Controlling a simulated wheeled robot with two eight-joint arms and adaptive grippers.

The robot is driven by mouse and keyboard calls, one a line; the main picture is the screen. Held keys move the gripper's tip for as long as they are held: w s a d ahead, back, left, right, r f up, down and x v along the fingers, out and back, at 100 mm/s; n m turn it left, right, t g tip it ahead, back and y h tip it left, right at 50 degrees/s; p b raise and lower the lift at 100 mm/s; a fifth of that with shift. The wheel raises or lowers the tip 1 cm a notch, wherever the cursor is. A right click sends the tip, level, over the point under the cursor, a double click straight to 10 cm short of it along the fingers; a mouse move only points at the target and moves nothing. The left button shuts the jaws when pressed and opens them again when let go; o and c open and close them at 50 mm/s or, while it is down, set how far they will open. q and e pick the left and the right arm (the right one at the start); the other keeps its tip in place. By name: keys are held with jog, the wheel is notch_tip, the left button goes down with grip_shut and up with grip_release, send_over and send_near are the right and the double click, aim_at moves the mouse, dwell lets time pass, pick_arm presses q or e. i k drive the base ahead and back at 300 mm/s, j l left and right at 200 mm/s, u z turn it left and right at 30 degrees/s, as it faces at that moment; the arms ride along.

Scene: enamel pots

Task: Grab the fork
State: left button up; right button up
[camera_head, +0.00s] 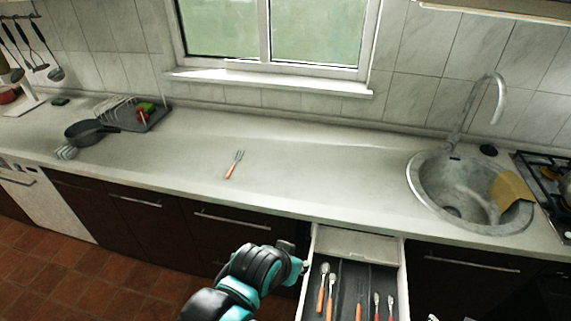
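A fork (234,165) with an orange-brown handle and metal tines lies on the light countertop, left of centre and below the window. Its tines point away and its handle points toward the front edge. It is apart from my arm. My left arm, black and teal, comes in at the bottom, and its end, around the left gripper (298,268), is beside the open drawer's left side. The fingers are not clear enough to tell open from shut. My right gripper is not clearly in view.
The open drawer (402,268) holds several utensils, including another fork (359,302) and spoons (322,288). A black pan (90,132) and dish rack (150,122) stand left; a sink (428,180) is right. The counter around the fork is clear.

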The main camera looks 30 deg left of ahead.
aim_at(230, 173)
jog(key=u, duration=1.35)
jog(key=i+j+z, duration=0.2)
jog(key=j+z, duration=0.15)
jog(key=j, duration=0.25)
jog(key=i+j+z, duration=0.2)
jog(key=j, duration=0.15)
jog(key=i+j+z, duration=0.25)
jog(key=i+z, duration=0.15)
jog(key=i+j+z, duration=0.4)
jog(key=i+j, duration=0.05)
jog(key=i, duration=0.05)
